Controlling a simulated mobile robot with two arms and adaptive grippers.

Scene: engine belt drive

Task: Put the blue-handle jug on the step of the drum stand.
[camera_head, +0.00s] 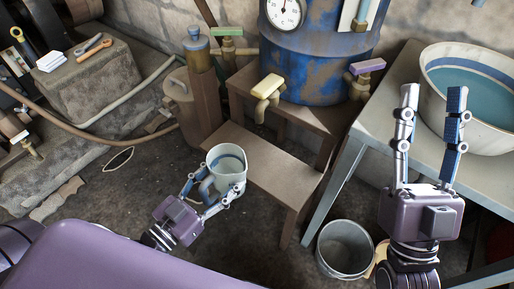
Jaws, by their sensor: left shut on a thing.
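The white jug (229,178) is in my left gripper (213,188), upright, with something bluish inside. Its blue handle (205,187) is on the near side, between the fingers and partly hidden by them. The wooden step (268,170) of the drum stand (318,119) is low, in the middle, and its top is bare. The jug overlaps the step's left end in the picture; I cannot tell whether it touches it. My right gripper (433,97) is open and empty, fingers pointing up the picture, in front of the grey table.
A rusty blue drum (317,62) with a gauge stands on the stand. Taps with yellow (271,86), purple (367,67) and green (228,31) handles are around it. A basin of water (430,78) sits on the grey table (380,128). A metal bucket (345,249) stands on the floor.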

